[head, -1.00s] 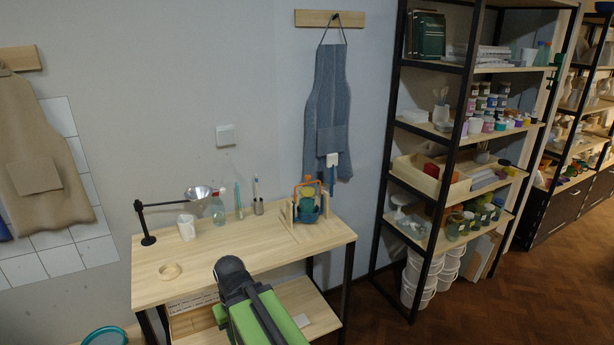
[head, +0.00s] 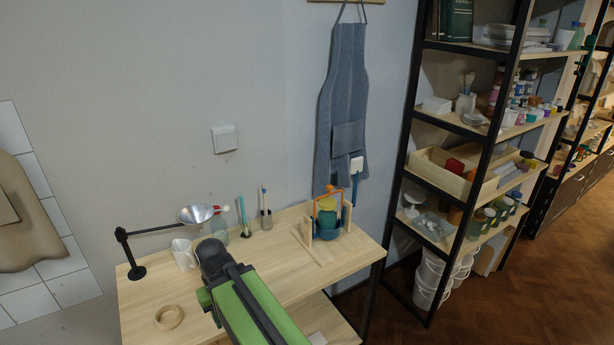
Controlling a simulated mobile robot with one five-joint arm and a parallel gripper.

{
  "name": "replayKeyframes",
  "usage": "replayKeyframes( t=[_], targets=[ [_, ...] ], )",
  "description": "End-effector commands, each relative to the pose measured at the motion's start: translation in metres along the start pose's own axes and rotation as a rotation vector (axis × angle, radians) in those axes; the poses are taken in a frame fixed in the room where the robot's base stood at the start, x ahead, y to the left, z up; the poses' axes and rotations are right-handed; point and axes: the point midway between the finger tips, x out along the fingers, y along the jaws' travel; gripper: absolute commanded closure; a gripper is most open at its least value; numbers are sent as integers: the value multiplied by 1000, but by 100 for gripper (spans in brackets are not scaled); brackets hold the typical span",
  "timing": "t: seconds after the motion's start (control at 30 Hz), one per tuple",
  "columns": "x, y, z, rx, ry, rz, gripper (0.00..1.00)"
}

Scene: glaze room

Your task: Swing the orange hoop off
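The orange hoop (head: 328,192) stands upright, arching over a yellow-green piece (head: 327,206) and a blue bowl (head: 328,233) in a small wooden stand (head: 308,226) at the right of the wooden table (head: 285,268). Whether the hoop touches those pieces cannot be told. My green and black arm (head: 255,305) reaches in from the bottom, left of the stand and apart from it. Its dark end covers part of the table; my gripper's fingers cannot be made out.
A lamp (head: 195,214), a white mug (head: 183,254), a bottle (head: 219,232) and tool holders (head: 266,219) stand behind my arm. A tape ring (head: 169,317) lies front left. A black-framed shelf (head: 411,100) stands to the right.

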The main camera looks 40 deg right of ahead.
Motion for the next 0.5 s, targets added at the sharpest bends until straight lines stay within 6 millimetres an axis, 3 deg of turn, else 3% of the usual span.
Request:
replayKeyframes(
  t=[0.13, 0.33, 0.4, 0.5],
  targets=[
    [0, -1, -14, -2, 0, 0, 64],
    [-2, -1, -14, -1, 4, 0, 64],
    [-2, 0, -15, 5, 3, -3, 56],
    [0, 12, -20, 93, 0, -48, 56]
  ],
)
